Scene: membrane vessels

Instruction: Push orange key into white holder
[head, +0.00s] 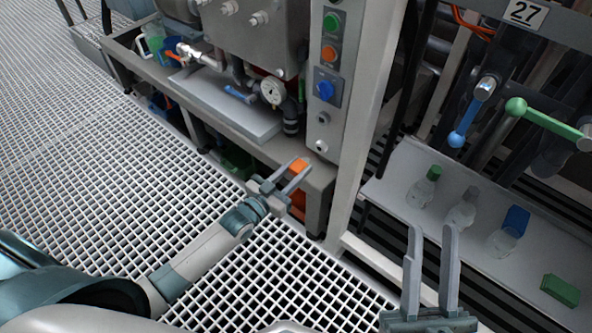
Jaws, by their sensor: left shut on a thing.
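The orange key (299,166) shows as a small orange piece at the tips of my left gripper (301,170). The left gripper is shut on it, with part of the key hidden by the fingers. They are in front of the grey frame, below and left of the control panel's lower end. A small round white fitting (322,146) sits low on that panel, above and right of the key; I cannot tell if it is the white holder. The key appears apart from it. My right gripper (432,232) is open and empty at the lower right, in front of the shelf.
The control panel (327,75) carries green, orange and blue controls. A pressure gauge (272,91) and pipes are left of it. A light shelf (395,190) at right holds several bottles and a green block (560,290). An orange thing (297,202) shows below my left gripper. The grating floor is clear.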

